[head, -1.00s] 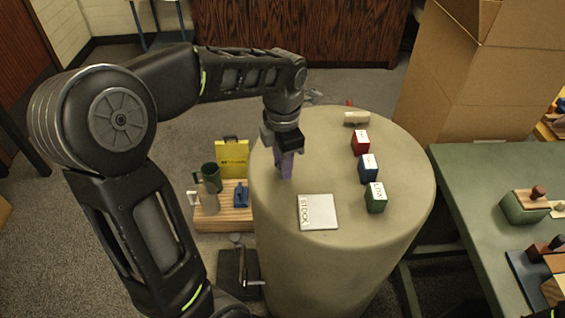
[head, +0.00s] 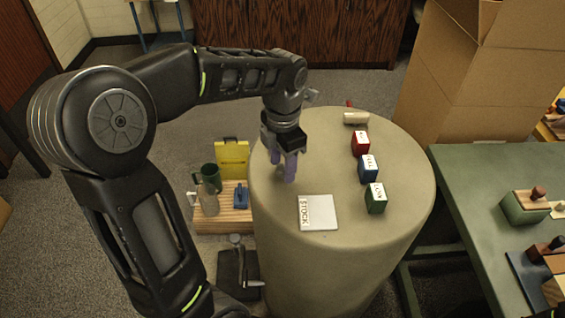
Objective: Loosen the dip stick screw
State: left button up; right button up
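I cannot make out a dip stick or its screw in the head view. My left gripper (head: 283,168) points down over the left part of the round beige table (head: 270,215). Its two purple fingers show apart with a gap between them, and nothing shows in the gap. I cannot tell whether the fingertips touch the tabletop. My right gripper is not in view.
A white card marked STOCK (head: 319,214) lies at the front of the table. Red (head: 360,144), blue (head: 368,170) and green (head: 375,200) blocks stand at the right. A pale roller (head: 356,118) lies behind them. A cardboard box (head: 480,85) stands at the back right.

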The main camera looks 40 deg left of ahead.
pick_arm(q)
jog(key=shift+d+r, duration=0.1)
jog(key=shift+r, duration=3.8)
